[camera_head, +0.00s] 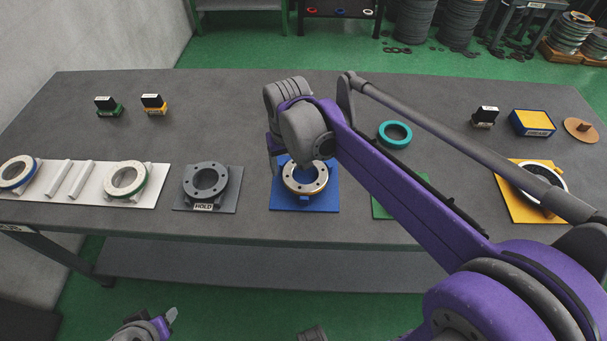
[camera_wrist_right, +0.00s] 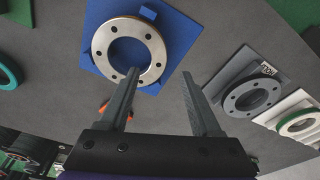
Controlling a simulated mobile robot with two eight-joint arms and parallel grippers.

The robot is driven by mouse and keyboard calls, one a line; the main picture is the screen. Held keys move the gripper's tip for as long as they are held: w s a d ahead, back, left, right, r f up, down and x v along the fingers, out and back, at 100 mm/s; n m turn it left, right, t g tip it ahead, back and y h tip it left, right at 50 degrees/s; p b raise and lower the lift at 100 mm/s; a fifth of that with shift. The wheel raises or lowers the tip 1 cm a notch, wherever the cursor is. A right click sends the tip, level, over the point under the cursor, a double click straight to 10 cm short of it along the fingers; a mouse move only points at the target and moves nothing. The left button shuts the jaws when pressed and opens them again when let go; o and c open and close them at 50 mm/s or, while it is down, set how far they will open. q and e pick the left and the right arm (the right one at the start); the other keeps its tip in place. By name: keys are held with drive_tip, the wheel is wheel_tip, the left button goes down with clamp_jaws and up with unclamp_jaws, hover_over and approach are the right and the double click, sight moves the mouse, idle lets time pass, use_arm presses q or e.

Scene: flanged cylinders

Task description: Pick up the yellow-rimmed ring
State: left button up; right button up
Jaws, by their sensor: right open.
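A metal ring with a brass-coloured rim and bolt holes (camera_head: 305,179) lies on a blue plate (camera_head: 290,202). It also shows in the right wrist view (camera_wrist_right: 101,48), beyond my fingers. I see no clearly yellow rim on any ring. A white ring (camera_head: 559,182) on a yellow plate (camera_head: 516,201) is partly hidden by my right arm. My right gripper (camera_wrist_right: 160,76) is open and empty, with one fingertip overlapping the brass-rimmed ring's near edge in the wrist view; contact cannot be judged. My left gripper (camera_head: 163,323) is low at the bottom left, its jaws unclear.
A grey flange (camera_head: 206,181) sits on a plate marked HOLD. Blue-rimmed (camera_head: 17,174) and green-rimmed (camera_head: 126,180) rings lie on a white board at left. A teal ring (camera_head: 394,134) lies behind my right arm. The table's middle left is clear.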

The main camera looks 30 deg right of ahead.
sight(289, 178)
drive_tip(key=shift+w+d+f, duration=0.1)
drive_tip(key=shift+w+f, duration=0.05)
drive_tip(key=shift+f, duration=1.2)
drive_tip(key=shift+w+d+f, duration=0.1)
drive_tip(key=shift+w+f, duration=0.05)
drive_tip(key=shift+f, duration=1.2)
clamp_jaws()
drive_tip(key=shift+r, duration=0.1)
